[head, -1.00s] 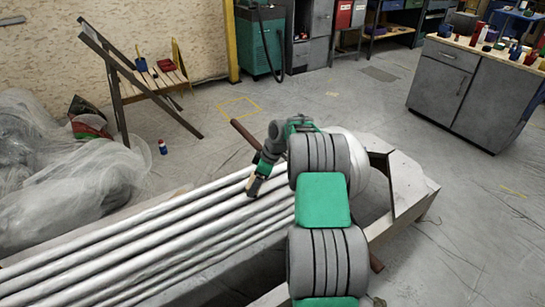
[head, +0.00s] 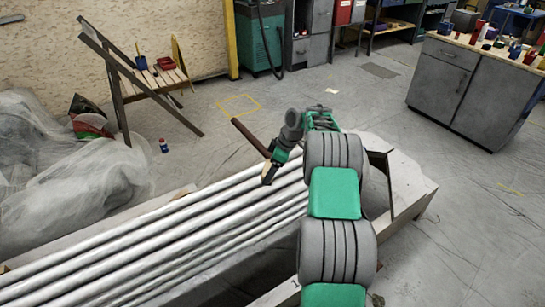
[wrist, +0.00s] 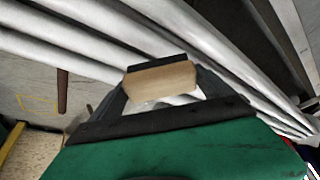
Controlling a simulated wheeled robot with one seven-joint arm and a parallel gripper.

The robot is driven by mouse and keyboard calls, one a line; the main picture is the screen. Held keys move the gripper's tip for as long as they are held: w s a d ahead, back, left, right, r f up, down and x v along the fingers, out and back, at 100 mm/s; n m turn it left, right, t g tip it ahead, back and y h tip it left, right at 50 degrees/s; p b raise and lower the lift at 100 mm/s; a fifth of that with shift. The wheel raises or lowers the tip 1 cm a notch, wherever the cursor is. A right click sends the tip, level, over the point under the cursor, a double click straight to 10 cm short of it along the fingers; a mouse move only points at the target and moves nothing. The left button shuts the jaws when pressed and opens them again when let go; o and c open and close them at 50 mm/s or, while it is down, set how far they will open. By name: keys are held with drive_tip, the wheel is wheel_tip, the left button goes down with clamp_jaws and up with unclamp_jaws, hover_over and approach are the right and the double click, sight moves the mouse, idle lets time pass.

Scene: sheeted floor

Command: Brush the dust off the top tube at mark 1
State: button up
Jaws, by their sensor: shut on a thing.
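Several long pale grey tubes (head: 150,222) lie side by side on a stand, running from lower left to the middle of the head view. They also cross the wrist view (wrist: 215,45). My gripper (head: 268,178) is over the far, upper edge of the tube bundle near its right part. In the wrist view my gripper (wrist: 160,85) is shut on a tan wooden block, the brush (wrist: 163,79), with a dark strip along its far edge. I cannot tell whether the brush touches a tube. Mark 1 and dust cannot be made out.
Plastic sheeting (head: 60,185) is heaped at the left. A leaning wooden rack (head: 150,80) and a small bottle (head: 163,146) stand behind. A grey cabinet (head: 462,85) stands at right; floor between is clear.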

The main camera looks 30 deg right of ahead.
drive_tip(key=shift+r+p, duration=1.2)
drive_tip(key=shift+r, duration=0.8)
